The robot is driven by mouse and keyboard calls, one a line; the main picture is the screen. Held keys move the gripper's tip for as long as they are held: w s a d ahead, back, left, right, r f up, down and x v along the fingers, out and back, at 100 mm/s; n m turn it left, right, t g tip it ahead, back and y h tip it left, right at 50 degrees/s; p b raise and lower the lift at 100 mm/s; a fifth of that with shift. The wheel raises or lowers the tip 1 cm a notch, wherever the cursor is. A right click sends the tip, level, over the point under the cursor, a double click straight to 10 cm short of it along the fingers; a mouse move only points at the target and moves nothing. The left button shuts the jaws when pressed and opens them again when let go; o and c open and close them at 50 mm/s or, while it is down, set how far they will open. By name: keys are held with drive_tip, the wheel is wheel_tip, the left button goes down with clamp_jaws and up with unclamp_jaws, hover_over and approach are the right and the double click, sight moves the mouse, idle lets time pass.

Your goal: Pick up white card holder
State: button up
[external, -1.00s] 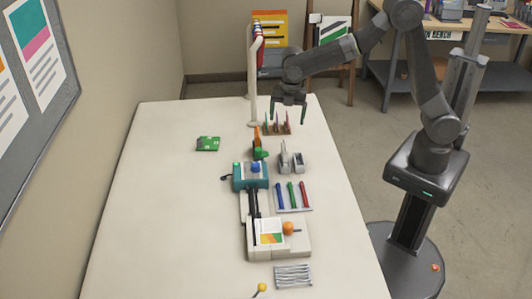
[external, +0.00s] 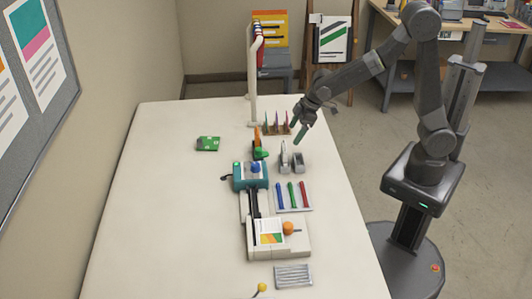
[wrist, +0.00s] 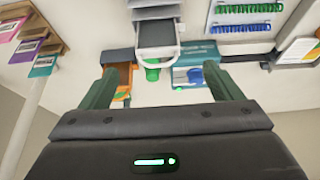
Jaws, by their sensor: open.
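A small white and grey object, which looks like the white card holder (external: 284,161), stands on the table right of the orange and green tool. In the wrist view, the card holder (wrist: 157,58) shows as a white rim around a dark grey panel at the upper middle. My gripper (external: 299,132) is above and slightly behind it, tilted down, with dark green fingers apart. In the wrist view, my gripper (wrist: 160,75) has nothing between its fingers that it grips; the holder lies beyond the fingertips.
A teal machine (external: 250,177) and an orange and green tool (external: 257,145) stand close on the left. A tray of blue, green and red combs (external: 293,196) is in front. A wooden rack with coloured cards (external: 277,124) is behind. The table's left side is mostly clear.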

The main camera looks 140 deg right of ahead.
sight(284, 158)
drive_tip(key=x, duration=0.5)
drive_tip(key=shift+w+d+f+p, duration=0.15)
drive_tip(key=shift+f+p, duration=0.15)
drive_tip(key=shift+f, duration=0.05)
drive_tip(key=shift+p+x, duration=0.9)
drive_tip(key=shift+x, duration=1.7)
drive_tip(key=shift+d, duration=0.2)
drive_tip(key=c, duration=1.1)
drive_tip(key=shift+o, duration=0.2)
drive_tip(key=shift+r, duration=0.15)
